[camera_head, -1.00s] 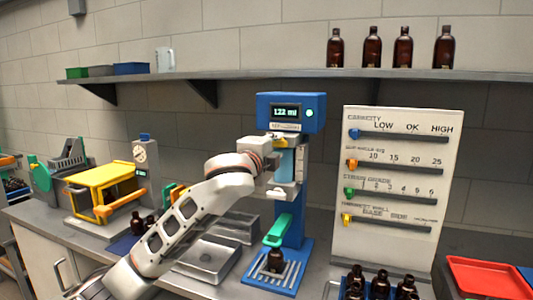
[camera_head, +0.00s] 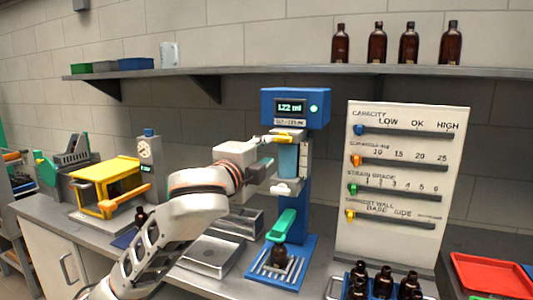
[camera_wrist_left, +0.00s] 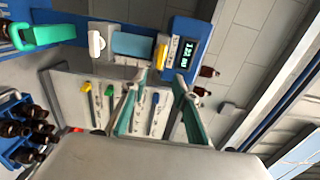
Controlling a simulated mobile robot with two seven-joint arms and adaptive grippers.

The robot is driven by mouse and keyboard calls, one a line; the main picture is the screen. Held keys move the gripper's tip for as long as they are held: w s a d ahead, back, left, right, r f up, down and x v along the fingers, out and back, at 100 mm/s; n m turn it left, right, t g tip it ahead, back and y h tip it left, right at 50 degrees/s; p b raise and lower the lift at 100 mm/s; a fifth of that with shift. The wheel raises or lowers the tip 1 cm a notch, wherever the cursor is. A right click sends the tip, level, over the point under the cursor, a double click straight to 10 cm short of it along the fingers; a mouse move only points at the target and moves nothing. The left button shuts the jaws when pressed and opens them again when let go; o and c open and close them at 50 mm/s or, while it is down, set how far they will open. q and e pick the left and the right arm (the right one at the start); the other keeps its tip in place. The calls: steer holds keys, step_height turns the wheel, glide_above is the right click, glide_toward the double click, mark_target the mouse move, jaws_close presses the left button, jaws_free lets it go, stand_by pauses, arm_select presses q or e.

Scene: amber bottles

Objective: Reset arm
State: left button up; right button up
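My left arm comes in from the lower left of the head view. Its gripper (camera_head: 268,160) is in front of the column of the blue filling machine (camera_head: 302,108), left of its yellow lever (camera_head: 284,139). In the left wrist view the two fingers of the left gripper (camera_wrist_left: 160,80) are spread apart, with nothing seen between them. The machine's display (camera_wrist_left: 188,52) and yellow lever (camera_wrist_left: 161,54) lie beyond the fingertips. A dark amber bottle (camera_head: 279,255) stands on the machine's base under the green handle (camera_head: 283,224). My right gripper is not in view.
A white slider board (camera_head: 398,190) stands right of the machine, with several amber bottles (camera_head: 384,280) before it. A red tray (camera_head: 488,272) is at the far right. A yellow-framed device (camera_head: 108,187) and metal trays (camera_head: 207,256) stand left. Bottles (camera_head: 377,42) line the shelf.

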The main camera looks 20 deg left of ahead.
arm_select(q)
steer(key=shift+f, duration=0.1)
steer(key=s+a+f+n+g+y, duration=0.1)
steer(key=s+a+f+n+g, duration=0.15)
steer(key=f, duration=0.85)
steer(key=s+a+f+n+g+y, duration=0.15)
steer(key=s+f, duration=0.25)
steer(key=f, duration=0.6)
steer(key=s+a+f+n+g, duration=0.1)
steer(key=s+a+f+n, duration=0.2)
steer(key=f, duration=0.8)
steer(key=s+a+f+n+g+y, duration=0.1)
steer(key=s+a+f+n+g, duration=0.2)
steer(key=s+f, duration=0.65)
steer(key=s+a+f+n+g+y, duration=0.3)
steer(key=s+f, duration=0.4)
steer(key=s, duration=0.6)
steer(key=w+d+f+n+t+h, duration=0.1)
steer(key=d+f+t+h, duration=0.2)
steer(key=d+f+h, duration=0.5)
steer(key=d+f, duration=0.5)
steer(key=f, duration=0.3)
steer(key=shift+w+d+f+n, duration=0.2)
steer(key=shift+f+n, duration=0.1)
steer(key=shift+f, duration=0.1)
